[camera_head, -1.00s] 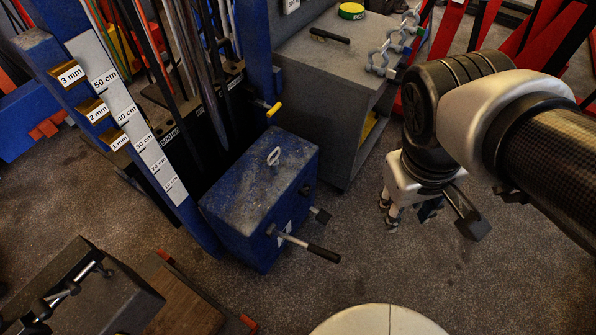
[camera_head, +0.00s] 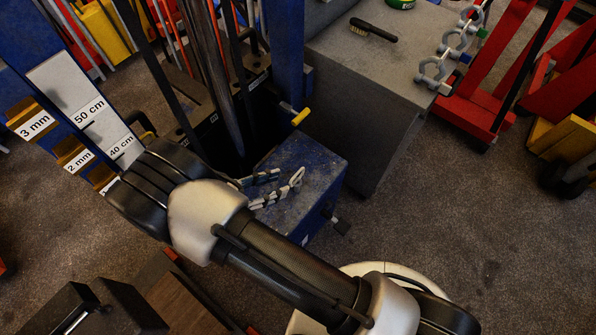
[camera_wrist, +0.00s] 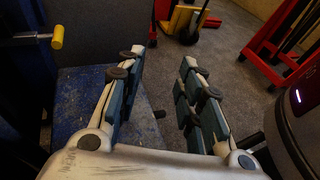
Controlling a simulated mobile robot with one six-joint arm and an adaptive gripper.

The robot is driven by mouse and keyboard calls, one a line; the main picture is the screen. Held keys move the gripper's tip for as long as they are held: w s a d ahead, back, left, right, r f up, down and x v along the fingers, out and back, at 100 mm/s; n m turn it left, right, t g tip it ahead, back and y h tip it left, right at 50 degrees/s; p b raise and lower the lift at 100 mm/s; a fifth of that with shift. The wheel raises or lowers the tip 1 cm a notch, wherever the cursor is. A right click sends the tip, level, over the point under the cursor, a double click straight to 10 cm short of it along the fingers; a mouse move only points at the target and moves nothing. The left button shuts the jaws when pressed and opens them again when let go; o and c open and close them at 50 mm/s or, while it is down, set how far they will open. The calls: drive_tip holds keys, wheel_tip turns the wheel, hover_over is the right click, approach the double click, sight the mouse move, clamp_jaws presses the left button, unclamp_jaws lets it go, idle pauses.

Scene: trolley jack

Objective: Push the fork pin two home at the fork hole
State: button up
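A pin-like rod with a yellow end (camera_head: 301,116) sticks out of the blue upright (camera_head: 290,60); I take it for a fork pin, but cannot tell if it is number two. It also shows at the upper left of the wrist view (camera_wrist: 57,37), on a grey metal shaft. The hole it sits in is hidden. My gripper (camera_head: 283,183) is over the blue box (camera_head: 322,170), in front of and below the yellow end and apart from it. In the wrist view my gripper (camera_wrist: 162,66) has its fingers spread with nothing between them.
A grey cabinet (camera_head: 375,85) stands right of the upright, with a brush (camera_head: 373,30) and several shackles (camera_head: 432,75) on top. Red stands (camera_head: 475,105) are at the far right. A labelled blue rack (camera_head: 75,75) stands left. Carpet floor (camera_head: 460,210) is free on the right.

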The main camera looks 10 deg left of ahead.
drive_tip(key=s+a+f+n+t+y, duration=0.3)
drive_tip(key=s+f+n+t, duration=0.3)
drive_tip(key=f, duration=0.5)
drive_tip(key=n+b, duration=0.1)
drive_tip(key=b, duration=0.1)
approach(303, 167)
drive_tip(key=d+f, duration=0.1)
drive_tip(key=shift+t, duration=0.3)
drive_tip(key=shift+w+a+b+x, duration=0.15)
drive_tip(key=shift+b+x, duration=0.1)
drive_tip(key=shift+x, duration=0.85)
drive_tip(key=shift+a+b+x, duration=0.1)
drive_tip(key=shift+b+x, duration=0.1)
drive_tip(key=shift+x, duration=0.95)
drive_tip(key=shift+w+a+b+x, duration=0.15)
drive_tip(key=shift+b+x, duration=0.1)
drive_tip(key=shift+x, duration=0.85)
drive_tip(key=shift+s, duration=0.1)
clamp_jaws()
